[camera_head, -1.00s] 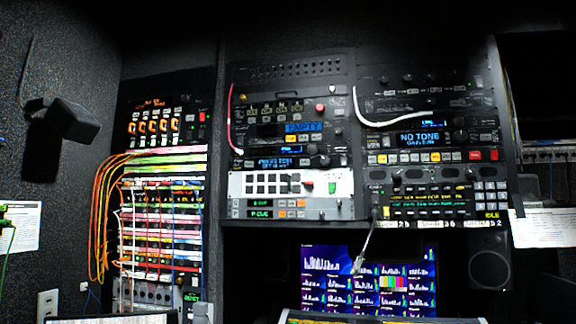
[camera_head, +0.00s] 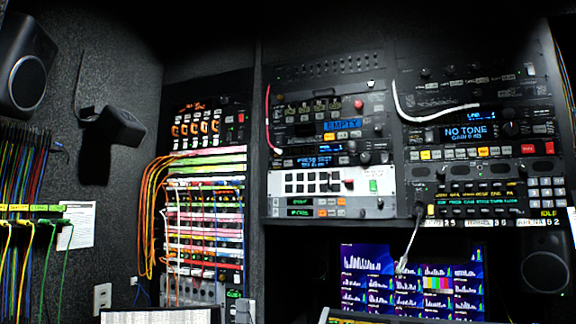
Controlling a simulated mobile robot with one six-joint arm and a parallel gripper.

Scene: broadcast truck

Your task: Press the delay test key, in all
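Racks of broadcast gear fill the wall ahead. In the left-centre rack, a small unit with a blue display (camera_head: 314,161) seems to read "PRESS TEST". Small keys and a knob sit at its right end, but their labels are too small to read. Above it is a unit with a blue "EMPTY" display (camera_head: 343,124). Below it is a white panel (camera_head: 278,183) with black keys, a red key and a green key. I cannot tell which key is the delay test key. My gripper is not in view.
A rack with a "NO TONE" display (camera_head: 467,132) and keypad stands at right. A patch bay (camera_head: 205,225) with orange cables is at left. Monitor screens (camera_head: 410,280) sit below the racks. A speaker (camera_head: 24,66) and hanging cables are at far left.

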